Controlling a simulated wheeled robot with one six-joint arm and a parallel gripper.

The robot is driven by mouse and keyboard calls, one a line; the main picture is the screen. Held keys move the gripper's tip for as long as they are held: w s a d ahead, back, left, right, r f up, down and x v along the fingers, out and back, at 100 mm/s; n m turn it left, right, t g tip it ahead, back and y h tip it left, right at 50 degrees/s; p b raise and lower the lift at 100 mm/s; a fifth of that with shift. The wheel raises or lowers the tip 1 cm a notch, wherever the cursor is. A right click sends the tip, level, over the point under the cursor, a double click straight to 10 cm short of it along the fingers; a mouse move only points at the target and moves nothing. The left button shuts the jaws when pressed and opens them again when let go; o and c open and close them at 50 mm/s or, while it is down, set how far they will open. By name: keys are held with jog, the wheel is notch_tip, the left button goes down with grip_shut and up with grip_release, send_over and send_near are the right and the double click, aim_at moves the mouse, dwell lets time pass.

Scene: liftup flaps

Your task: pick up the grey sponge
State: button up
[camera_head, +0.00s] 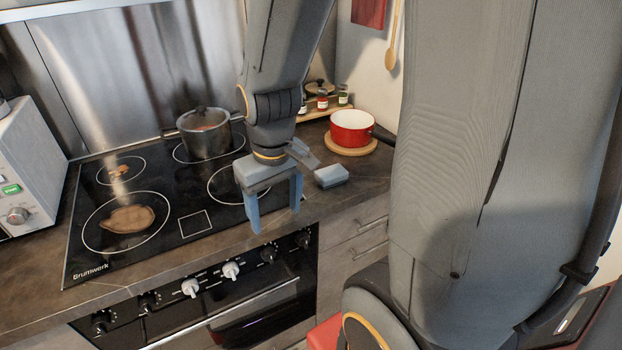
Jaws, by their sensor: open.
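The grey sponge (331,176) is a small blue-grey block lying on the dark countertop, right of the cooktop and in front of the red pot. My gripper (276,219) points down, open and empty, left of the sponge and nearer the counter's front edge. Its two fingers hang apart over the cooktop's front right corner. The gripper and sponge do not touch in this view. The sponge is in plain sight.
A dark pot (204,135) stands on the rear of the black cooktop (172,221). A red pot (351,128) sits on a round wooden board behind the sponge. Small jars (322,100) stand farther back. A microwave (25,165) is at the left. Oven knobs (231,270) line the front.

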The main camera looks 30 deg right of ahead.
jog(key=w+d+r+n, duration=0.2)
jog(key=w+d+n, duration=0.7)
jog(key=d, duration=0.3)
jog(key=n+g, duration=0.1)
jog(key=n, duration=0.6)
send_over(332, 171)
jog(key=shift+d+r, duration=0.15)
jog(key=shift+r, duration=0.15)
notch_tip(332, 171, down, 2)
jog(key=shift+f, duration=0.1)
jog(key=shift+a+f+p, duration=0.15)
jog(key=shift+f+p, duration=0.45)
jog(key=shift+f, duration=0.8)
jog(key=shift+a+f+p, duration=0.1)
jog(key=shift+f+p, duration=0.5)
jog(key=shift+f, duration=0.75)
jog(key=c, duration=1.1)
notch_tip(332, 171, up, 10)
jog(key=shift+b, duration=1.15)
